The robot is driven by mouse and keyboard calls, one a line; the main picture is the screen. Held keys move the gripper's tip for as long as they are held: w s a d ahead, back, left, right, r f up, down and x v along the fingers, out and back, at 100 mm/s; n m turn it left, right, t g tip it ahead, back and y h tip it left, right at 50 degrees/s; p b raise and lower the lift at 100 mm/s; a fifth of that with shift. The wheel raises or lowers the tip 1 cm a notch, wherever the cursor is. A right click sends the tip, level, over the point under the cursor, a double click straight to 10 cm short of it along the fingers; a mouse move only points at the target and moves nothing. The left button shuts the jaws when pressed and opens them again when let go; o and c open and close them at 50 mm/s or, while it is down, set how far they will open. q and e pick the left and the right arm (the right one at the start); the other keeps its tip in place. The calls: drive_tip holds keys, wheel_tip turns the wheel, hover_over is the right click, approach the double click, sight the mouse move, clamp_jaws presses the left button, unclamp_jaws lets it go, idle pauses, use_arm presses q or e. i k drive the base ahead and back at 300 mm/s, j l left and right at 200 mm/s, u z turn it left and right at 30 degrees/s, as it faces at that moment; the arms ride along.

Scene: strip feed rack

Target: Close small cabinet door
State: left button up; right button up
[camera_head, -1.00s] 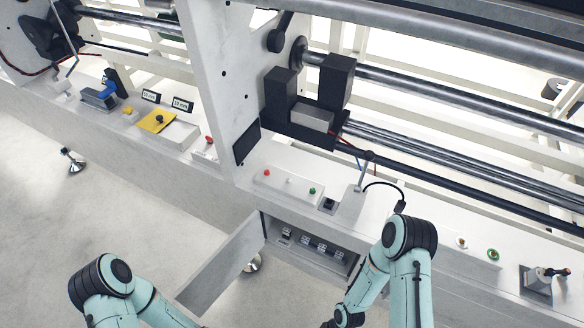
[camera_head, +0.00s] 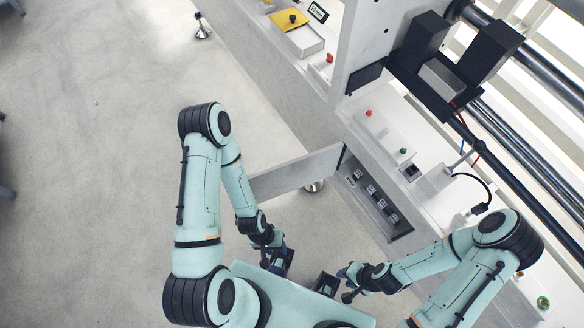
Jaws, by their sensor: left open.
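The small cabinet door (camera_head: 295,174) is a flat grey panel. It stands open, swung out from the left edge of the small cabinet (camera_head: 403,229) in the machine's front. The inside shows a row of several small switch-like parts (camera_head: 371,190). My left gripper (camera_head: 279,264) is open and empty, below the door in the picture and apart from it. My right gripper (camera_head: 326,285) is low in the picture, apart from the door and cabinet; its jaw state is unclear.
Above the cabinet is a ledge with a white button box (camera_head: 385,132) and a black cable. A yellow plate (camera_head: 290,20) sits further along the machine at the top. The floor at left is clear.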

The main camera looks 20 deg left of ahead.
sight(280, 180)
drive_tip(key=i+j, duration=0.1)
drive_tip(key=j, duration=0.55)
drive_tip(key=i+j, duration=0.1)
drive_tip(key=j, duration=0.5)
drive_tip(key=i+j, duration=0.1)
drive_tip(key=j, duration=0.55)
drive_tip(key=i+j, duration=0.1)
drive_tip(key=j, duration=1.15)
drive_tip(key=j+z, duration=0.4)
drive_tip(key=i+j+z, duration=0.1)
drive_tip(key=j+z, duration=0.3)
drive_tip(key=l+z, duration=0.1)
drive_tip(key=z, duration=1.25)
drive_tip(key=i+j+z, duration=0.1)
drive_tip(key=j, duration=0.35)
drive_tip(key=i+j+z, duration=0.15)
drive_tip(key=j, duration=0.3)
drive_tip(key=j+z, duration=0.1)
drive_tip(key=j, duration=0.35)
drive_tip(key=i, duration=0.05)
